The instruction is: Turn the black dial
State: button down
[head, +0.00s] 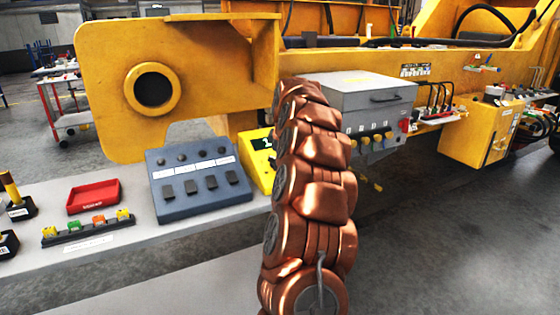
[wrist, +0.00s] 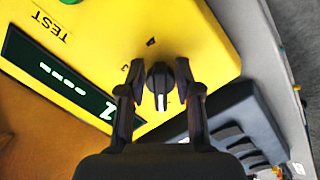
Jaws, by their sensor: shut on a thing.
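The black dial (wrist: 159,82) has a white pointer mark and sits on the face of a yellow box (wrist: 190,35). In the wrist view my gripper (wrist: 160,90) has one finger on each side of the dial and is shut on it. In the head view the yellow box (head: 258,150) is partly covered by my copper-coloured arm, which hides the dial and my gripper.
A blue-grey box with switches (head: 200,180) stands just left of the yellow box. A red tray (head: 94,197) and a strip of coloured blocks (head: 88,230) lie further left on the bench. A grey box with yellow knobs (head: 370,105) is behind my arm on the right.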

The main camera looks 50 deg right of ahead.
jog(key=shift+n, duration=0.9)
jog(key=shift+d, duration=0.1)
jog(key=c, duration=1.2)
grip_release()
jog(key=shift+o, duration=0.2)
jog(key=shift+r, duration=0.1)
jog(key=v, duration=1.1)
jog(key=shift+s+a+r, duration=0.25)
jog(key=shift+r, duration=0.05)
